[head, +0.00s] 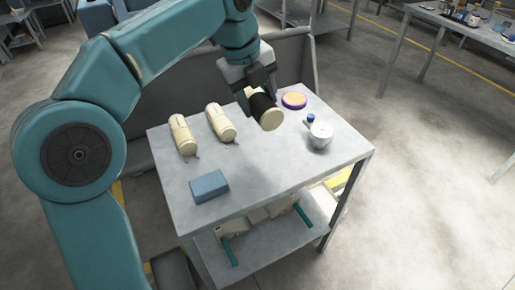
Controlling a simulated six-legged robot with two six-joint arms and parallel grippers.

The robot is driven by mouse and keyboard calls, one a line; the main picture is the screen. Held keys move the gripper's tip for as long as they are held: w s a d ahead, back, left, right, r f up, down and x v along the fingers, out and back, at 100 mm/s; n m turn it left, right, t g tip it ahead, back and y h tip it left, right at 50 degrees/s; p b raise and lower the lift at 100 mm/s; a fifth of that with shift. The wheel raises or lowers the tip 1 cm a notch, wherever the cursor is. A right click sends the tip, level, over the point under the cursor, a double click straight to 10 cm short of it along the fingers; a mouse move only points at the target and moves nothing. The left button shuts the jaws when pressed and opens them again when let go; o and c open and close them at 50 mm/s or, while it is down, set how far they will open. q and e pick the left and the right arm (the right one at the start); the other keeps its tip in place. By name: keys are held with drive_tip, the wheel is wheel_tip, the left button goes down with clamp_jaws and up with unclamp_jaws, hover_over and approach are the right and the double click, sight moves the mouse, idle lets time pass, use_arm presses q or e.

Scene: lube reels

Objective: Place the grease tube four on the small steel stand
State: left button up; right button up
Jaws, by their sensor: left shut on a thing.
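My left gripper (259,97) is shut on a cream-ended tube (271,119), holding it over the back of the grey metal table (240,178). The tube is tilted, with its round cream end facing forward; dark gripper parts cover much of its body. Whether it touches the tabletop I cannot tell. Two similar cream tubes, one at the left (183,134) and one nearer the middle (220,122), lie on the tabletop. No number is readable on any tube. I cannot pick out a separate small steel stand. My right gripper is not in view.
A blue block (209,186) lies at the table's front left. A purple-and-orange disc (294,100), a small blue-capped item (310,118) and a pale round pot (320,135) are at the right. The front middle is clear. The lower shelf (262,240) holds several items.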

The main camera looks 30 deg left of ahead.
use_arm(q)
wheel_tip(320, 180, down, 14)
drive_tip(key=b, duration=0.4)
drive_tip(key=shift+r, duration=0.1)
drive_tip(key=shift+f+b, duration=0.75)
drive_tip(key=shift+f, duration=1.75)
drive_tip(key=shift+f, duration=0.1)
drive_tip(key=o, duration=1.1)
drive_tip(key=shift+c, duration=0.2)
